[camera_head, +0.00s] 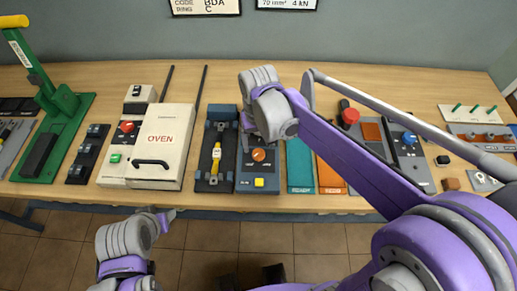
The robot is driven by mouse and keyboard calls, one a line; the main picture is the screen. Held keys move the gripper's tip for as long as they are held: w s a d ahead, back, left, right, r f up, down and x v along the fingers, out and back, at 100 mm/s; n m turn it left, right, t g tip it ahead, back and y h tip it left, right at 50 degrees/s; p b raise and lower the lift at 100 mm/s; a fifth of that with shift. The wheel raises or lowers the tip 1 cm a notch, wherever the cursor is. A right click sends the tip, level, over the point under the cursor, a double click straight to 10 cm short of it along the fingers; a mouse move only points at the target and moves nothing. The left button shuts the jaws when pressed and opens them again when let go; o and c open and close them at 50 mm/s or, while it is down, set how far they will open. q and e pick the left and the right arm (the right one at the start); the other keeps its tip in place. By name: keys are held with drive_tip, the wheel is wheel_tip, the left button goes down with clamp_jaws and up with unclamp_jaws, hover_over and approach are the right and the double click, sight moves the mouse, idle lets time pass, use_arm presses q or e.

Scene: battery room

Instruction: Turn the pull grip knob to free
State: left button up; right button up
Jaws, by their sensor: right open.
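My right gripper (249,127) is above the upper part of this unit, just behind the knob in the picture. It is open, and its wrist partly hides it and the unit's upper part. No contact with the knob shows. My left gripper (166,215) is low, in front of the bench edge and away from the unit; its jaws are too small to judge.
A dark unit with a yellow part (216,158) stands directly left of the knob unit, and a white OVEN box (162,148) further left. Teal (299,165) and orange (329,177) panels lie to the right. My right arm crosses over the bench's right side.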

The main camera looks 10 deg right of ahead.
sight(259, 153)
drive_tip(key=shift+f, duration=2.1)
drive_tip(key=shift+w, duration=0.1)
clamp_jaws()
